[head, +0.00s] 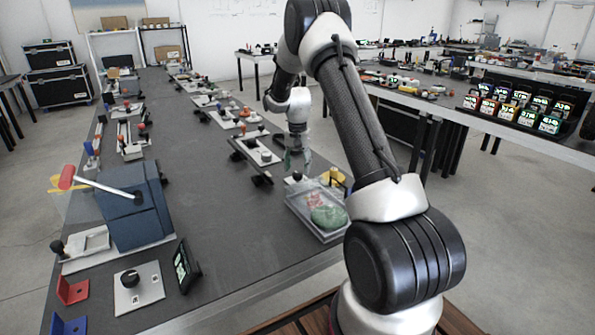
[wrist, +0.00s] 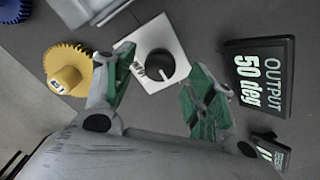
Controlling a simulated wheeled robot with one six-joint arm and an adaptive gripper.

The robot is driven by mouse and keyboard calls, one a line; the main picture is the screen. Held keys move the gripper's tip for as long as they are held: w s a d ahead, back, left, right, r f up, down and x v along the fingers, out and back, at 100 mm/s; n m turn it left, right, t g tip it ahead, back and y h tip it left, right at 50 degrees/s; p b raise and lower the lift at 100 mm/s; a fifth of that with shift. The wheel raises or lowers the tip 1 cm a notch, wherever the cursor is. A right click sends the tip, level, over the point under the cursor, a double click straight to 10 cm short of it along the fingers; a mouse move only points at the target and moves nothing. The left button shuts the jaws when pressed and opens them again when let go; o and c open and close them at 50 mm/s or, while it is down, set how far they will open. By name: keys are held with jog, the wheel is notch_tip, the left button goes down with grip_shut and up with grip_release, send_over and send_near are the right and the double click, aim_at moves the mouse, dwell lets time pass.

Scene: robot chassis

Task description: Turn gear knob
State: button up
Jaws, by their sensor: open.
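The black gear knob (wrist: 158,66) sits on a white square plate (wrist: 176,38) in the wrist view. A yellow gear (wrist: 66,68) lies to its left and shows in the head view too (head: 338,178). A black display (wrist: 259,76) to its right reads "OUTPUT 50 deg". My gripper (wrist: 160,60) is open, with a green-padded finger to each side of the knob in the picture. The fingers look apart from the knob, but their height above it is hard to tell. In the head view my gripper (head: 297,160) points down over the table's right side.
A clear box (head: 318,222) with a green item stands close in front of my gripper. A low fixture with a black knob (head: 257,157) is to its left. A blue gear (wrist: 12,9) sits at the wrist view's corner. The grey table (head: 225,225) is bare left of the box.

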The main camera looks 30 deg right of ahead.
aim_at(298, 173)
notch_tip(298, 173, up, 10)
dwell(0.3)
jog(key=shift+f, duration=0.1)
